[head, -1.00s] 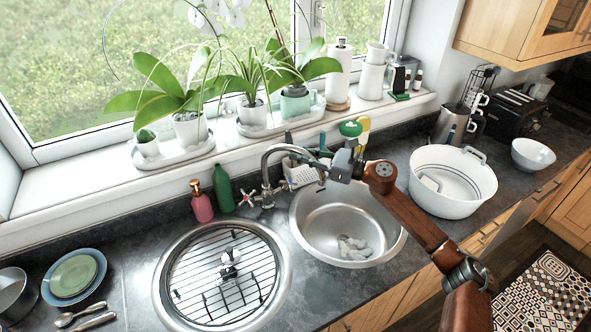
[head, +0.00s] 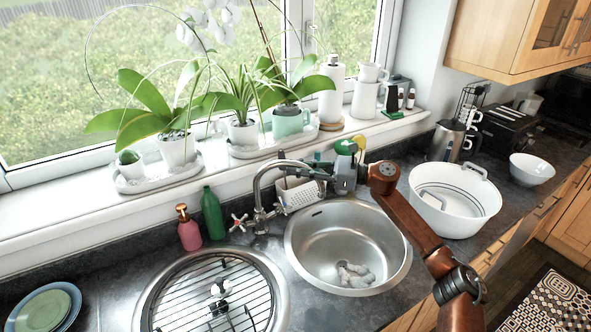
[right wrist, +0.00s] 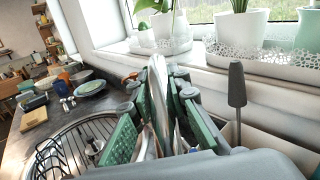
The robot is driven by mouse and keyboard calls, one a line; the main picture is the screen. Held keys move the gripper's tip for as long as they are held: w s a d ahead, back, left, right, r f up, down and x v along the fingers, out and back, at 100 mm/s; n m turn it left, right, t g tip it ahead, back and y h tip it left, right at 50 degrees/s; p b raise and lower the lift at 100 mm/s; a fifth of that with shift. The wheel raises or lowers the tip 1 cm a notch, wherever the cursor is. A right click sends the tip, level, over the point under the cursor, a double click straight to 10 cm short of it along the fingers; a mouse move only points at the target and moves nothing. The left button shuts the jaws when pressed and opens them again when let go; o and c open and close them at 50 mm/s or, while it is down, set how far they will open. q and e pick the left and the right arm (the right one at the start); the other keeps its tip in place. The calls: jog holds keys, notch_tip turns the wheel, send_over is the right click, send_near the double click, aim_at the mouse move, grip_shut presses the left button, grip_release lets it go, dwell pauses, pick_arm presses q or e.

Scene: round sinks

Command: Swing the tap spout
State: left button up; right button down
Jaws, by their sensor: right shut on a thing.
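The chrome tap has a curved spout (head: 284,163) that arches from its base behind the sinks to the right, toward the right-hand round sink (head: 318,262). A red-marked cross handle (head: 240,223) sits at the left of its base. My right gripper (head: 318,176) is at the outer end of the spout. In the right wrist view the spout (right wrist: 158,95) stands between the green finger pads of the right gripper (right wrist: 157,122), which is shut on it. The spout's tip is partly hidden by the fingers. My left gripper is not in view.
A pink bottle (head: 188,230) and a green bottle (head: 212,213) stand left of the tap. A white caddy (head: 297,193) is close behind the gripper. A white basin (head: 470,222) stands to the right. Potted plants line the windowsill above. A rack covers the left sink (head: 150,292).

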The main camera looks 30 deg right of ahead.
jog(key=c, duration=1.9)
grip_release()
jog(key=shift+a, duration=0.1)
jog(key=shift+o, duration=0.4)
jog(key=v, duration=1.2)
